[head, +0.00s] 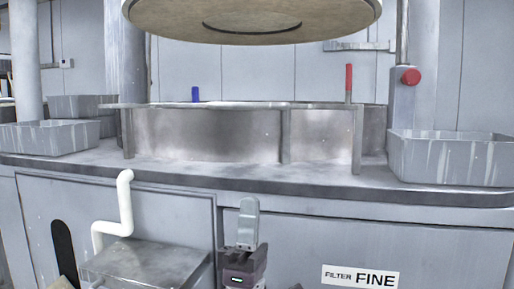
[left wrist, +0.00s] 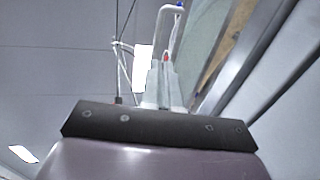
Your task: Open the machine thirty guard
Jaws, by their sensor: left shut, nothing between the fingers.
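A curved grey metal guard (head: 205,135) stands upright on the machine's worktop, below a large round plate (head: 235,18). A hinge-like post (head: 285,135) divides its long left panel from a shorter right panel (head: 322,135). A red upright handle (head: 349,78) rises at its right end, and a blue peg (head: 195,94) shows behind its rim. My left gripper (head: 248,208) points up, shut and empty, in front of the cabinet and below the worktop edge. Its closed fingers show in the left wrist view (left wrist: 165,82). My right gripper is not in view. I see no number thirty.
Grey bins (head: 450,160) stand at the right and left (head: 48,138) of the worktop. A red button (head: 410,76) is on the right post. A white pipe (head: 124,205) and metal box (head: 145,262) are at lower left. A "FILTER FINE" label (head: 360,278) marks the cabinet.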

